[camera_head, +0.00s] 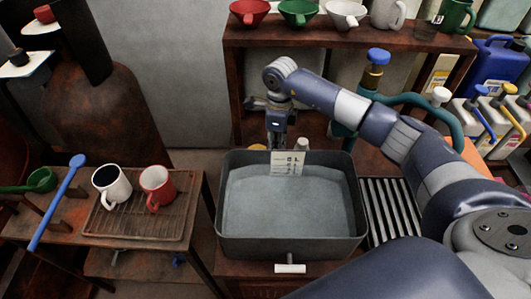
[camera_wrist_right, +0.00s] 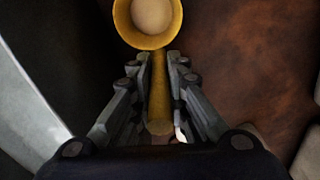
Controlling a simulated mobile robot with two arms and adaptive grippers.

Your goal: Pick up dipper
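A yellow dipper (camera_wrist_right: 158,85) shows in the right wrist view, its round cup at the top and its handle running down between the fingers. My right gripper (camera_wrist_right: 159,58) has its fingers close on both sides of the handle and looks shut on it. My left gripper is not in view.
A blue dipper (camera_head: 57,205), a green dipper (camera_head: 40,180) and two mugs (camera_head: 112,187) are on the left table. A shelf with cups (camera_head: 298,12) stands behind. A slatted rack (camera_head: 390,210) lies right of the vat.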

